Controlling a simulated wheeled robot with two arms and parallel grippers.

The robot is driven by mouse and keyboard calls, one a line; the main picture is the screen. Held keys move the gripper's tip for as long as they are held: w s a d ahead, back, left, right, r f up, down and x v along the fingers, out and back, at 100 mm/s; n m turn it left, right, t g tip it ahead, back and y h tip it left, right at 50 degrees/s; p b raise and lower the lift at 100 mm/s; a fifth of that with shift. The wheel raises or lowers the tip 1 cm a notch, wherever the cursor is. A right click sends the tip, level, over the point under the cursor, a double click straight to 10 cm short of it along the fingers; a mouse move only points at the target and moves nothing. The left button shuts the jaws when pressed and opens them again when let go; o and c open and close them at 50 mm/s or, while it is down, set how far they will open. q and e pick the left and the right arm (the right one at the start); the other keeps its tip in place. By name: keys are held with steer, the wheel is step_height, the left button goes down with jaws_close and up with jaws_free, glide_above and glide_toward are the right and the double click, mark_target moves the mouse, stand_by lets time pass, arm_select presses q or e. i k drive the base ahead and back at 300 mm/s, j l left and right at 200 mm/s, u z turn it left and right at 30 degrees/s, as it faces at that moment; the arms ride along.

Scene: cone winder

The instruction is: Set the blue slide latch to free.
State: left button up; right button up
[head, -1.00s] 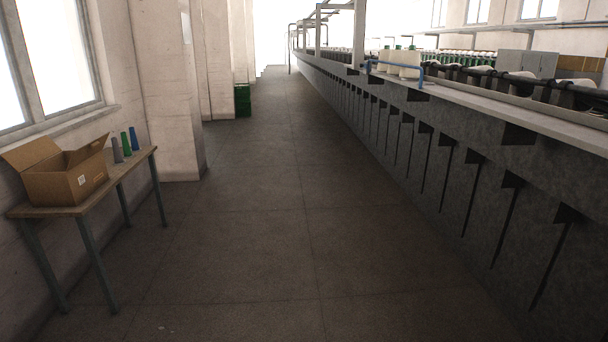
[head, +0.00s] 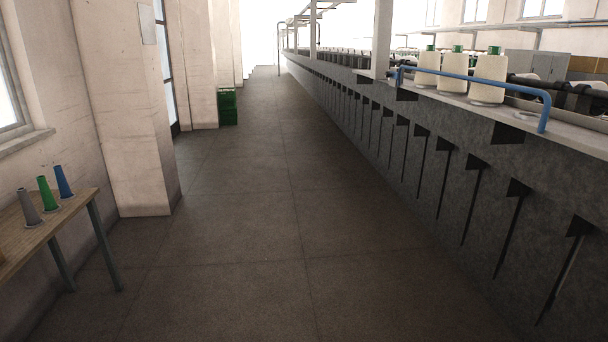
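I cannot make out a blue slide latch for certain. A blue tubular rail (head: 470,78) stands along the front edge of the machine's ledge at the upper right. Its near end bends down to the ledge, and a small blue part shows at its far end, too small to tell what it is. Behind the rail, several cream yarn cones with green tops (head: 489,78) stand upright on the ledge. Neither of my grippers is in view.
The long grey machine (head: 440,140) runs down the right side. A wooden table (head: 65,215) with grey, green and blue empty cones stands at the left. Pillars line the left wall, with green crates (head: 228,107) farther on. The aisle floor (head: 240,235) between is clear.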

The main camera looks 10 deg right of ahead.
mark_target(390, 74)
steer(key=i+z, duration=0.1)
steer(key=i, duration=0.55)
steer(key=i+j+z, duration=0.1)
steer(key=i, duration=0.5)
steer(key=i+j+z, duration=0.1)
steer(key=i, duration=0.55)
steer(key=i+z, duration=0.45)
steer(key=i+j+z, duration=0.15)
steer(key=z, duration=0.3)
steer(key=i+j+z, duration=0.35)
steer(key=z, duration=0.15)
steer(key=i+j+z, duration=0.65)
steer(key=j+z, duration=0.15)
steer(key=j, duration=0.15)
